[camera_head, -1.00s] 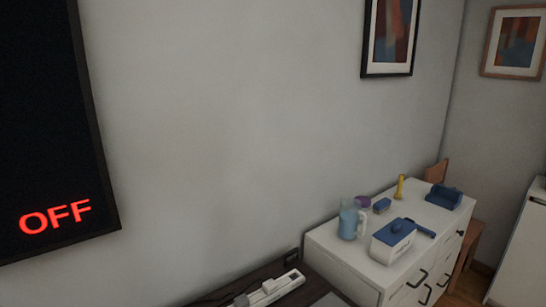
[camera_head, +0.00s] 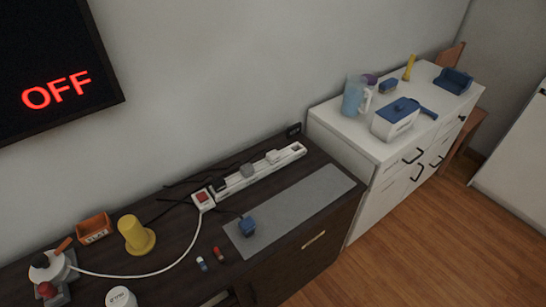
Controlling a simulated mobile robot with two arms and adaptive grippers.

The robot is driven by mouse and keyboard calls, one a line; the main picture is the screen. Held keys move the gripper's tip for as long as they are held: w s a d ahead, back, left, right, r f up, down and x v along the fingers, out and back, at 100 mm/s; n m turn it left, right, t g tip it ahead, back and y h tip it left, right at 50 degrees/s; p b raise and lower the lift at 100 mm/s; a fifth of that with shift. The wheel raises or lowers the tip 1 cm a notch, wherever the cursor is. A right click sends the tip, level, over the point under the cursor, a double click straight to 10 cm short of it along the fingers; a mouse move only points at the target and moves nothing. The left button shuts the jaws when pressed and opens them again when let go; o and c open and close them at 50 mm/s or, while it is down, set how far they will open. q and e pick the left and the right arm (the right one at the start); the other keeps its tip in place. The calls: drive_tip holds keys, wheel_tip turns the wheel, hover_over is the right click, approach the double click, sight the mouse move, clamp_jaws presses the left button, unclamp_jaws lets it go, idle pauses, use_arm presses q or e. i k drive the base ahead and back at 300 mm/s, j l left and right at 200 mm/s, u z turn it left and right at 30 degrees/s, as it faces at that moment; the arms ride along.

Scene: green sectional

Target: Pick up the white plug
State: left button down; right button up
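A long white power strip (camera_head: 291,154) lies on the dark cabinet near the wall. A small white block that looks like the white plug (camera_head: 272,157) sits on the strip, right of its middle. A grey plug (camera_head: 247,170) and a black plug (camera_head: 221,186) sit on the strip further left. A red switch (camera_head: 201,196) is at the strip's left end, where a white cord leads off. Neither of my grippers is in view.
A grey mat (camera_head: 318,190) lies in front of the strip with a blue block (camera_head: 247,225) on it. A yellow cup-like object (camera_head: 134,235), an orange box (camera_head: 94,228) and a white round object (camera_head: 120,297) stand left. A white cabinet (camera_head: 345,130) holding kitchenware adjoins right.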

sight(272, 156)
drive_tip(key=k+l+u, duration=0.1)
drive_tip(key=l+u, duration=0.2)
drive_tip(key=k+l+u, duration=0.25)
drive_tip(key=l, duration=0.15)
drive_tip(key=l+u, duration=0.3)
drive_tip(key=k+l+u, duration=0.3)
drive_tip(key=i, duration=0.05)
